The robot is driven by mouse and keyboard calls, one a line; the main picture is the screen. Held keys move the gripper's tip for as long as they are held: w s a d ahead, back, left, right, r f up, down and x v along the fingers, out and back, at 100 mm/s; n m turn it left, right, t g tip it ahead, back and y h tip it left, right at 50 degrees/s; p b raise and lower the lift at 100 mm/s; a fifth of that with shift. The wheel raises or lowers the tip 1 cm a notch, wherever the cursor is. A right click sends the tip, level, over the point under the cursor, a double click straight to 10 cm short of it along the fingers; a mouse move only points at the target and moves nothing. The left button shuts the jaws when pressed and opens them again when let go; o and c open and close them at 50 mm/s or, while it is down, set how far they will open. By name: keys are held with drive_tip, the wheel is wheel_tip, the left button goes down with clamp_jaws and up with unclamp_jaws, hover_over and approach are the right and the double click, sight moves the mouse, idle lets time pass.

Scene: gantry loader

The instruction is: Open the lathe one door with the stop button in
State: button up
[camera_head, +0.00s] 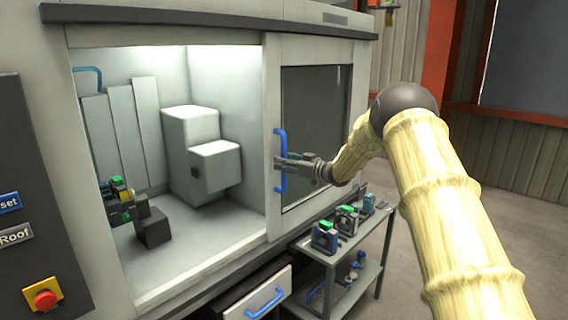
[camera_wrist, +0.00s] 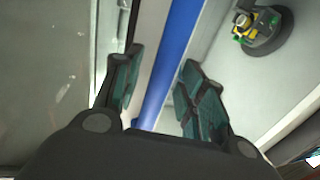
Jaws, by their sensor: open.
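The lathe door (camera_head: 272,110) is a pale sliding panel with a dark window and a vertical blue handle (camera_head: 280,140). It stands at the right, and the opening on its left shows the lit interior. My gripper (camera_head: 283,163) is at the handle, with its fingers open. In the wrist view the blue handle (camera_wrist: 178,45) runs between the two spread fingers (camera_wrist: 158,85); I cannot tell whether either touches it. The red stop button (camera_head: 46,299) sits on a yellow plate on the dark panel at lower left. I cannot tell whether it is pressed in.
Inside the machine are a white block-shaped unit (camera_head: 190,150) and a dark fixture with green and yellow parts (camera_head: 122,195). A metal cart (camera_head: 330,255) with several small devices stands below the door. A drawer with a blue handle (camera_head: 266,302) is at the bottom.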

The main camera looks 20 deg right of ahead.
drive_tip(key=v, duration=1.2)
drive_tip(key=shift+f, duration=0.15)
